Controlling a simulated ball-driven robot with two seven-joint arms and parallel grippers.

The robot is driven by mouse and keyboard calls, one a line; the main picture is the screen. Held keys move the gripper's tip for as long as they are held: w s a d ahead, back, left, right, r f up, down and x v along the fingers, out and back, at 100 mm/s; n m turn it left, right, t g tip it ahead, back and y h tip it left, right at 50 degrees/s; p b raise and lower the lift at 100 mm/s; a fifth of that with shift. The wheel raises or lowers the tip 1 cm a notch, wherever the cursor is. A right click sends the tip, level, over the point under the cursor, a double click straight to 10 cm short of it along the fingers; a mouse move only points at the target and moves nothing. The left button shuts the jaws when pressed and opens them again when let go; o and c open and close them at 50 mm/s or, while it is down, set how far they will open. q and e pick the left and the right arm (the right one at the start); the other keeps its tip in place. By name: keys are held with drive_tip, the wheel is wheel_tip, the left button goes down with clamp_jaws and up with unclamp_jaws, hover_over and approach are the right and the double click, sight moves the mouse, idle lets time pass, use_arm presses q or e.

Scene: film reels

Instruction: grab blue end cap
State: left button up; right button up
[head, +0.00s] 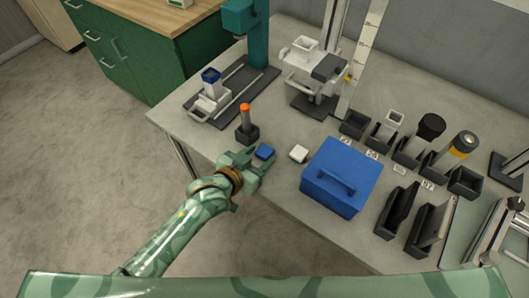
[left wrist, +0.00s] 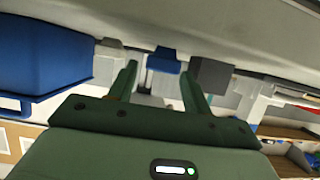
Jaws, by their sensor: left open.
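The blue end cap (head: 265,152) is a small blue block lying on the grey table near its front edge. In the left wrist view the blue cap (left wrist: 165,60) shows just beyond the fingertips, between the two fingers. My left gripper (head: 257,162) is at the table edge, close in front of the cap. It is open and empty, with its fingers (left wrist: 159,72) apart in the left wrist view. I cannot tell whether a finger touches the cap. My right gripper is not in view.
A white block (head: 299,153) lies right of the cap. A dark holder with an orange-topped post (head: 245,124) stands behind it. A large blue box (head: 342,178) with a handle stands further right. Dark bins (head: 354,124) are beyond. Bare table lies behind the white block.

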sight(262, 153)
use_arm(q)
drive_tip(key=b+x, duration=0.1)
drive_tip(key=x, duration=0.3)
drive_tip(key=shift+w+f, duration=0.1)
drive_tip(key=shift+w, duration=0.15)
drive_tip(key=shift+s, duration=0.1)
drive_tip(key=c, duration=0.7)
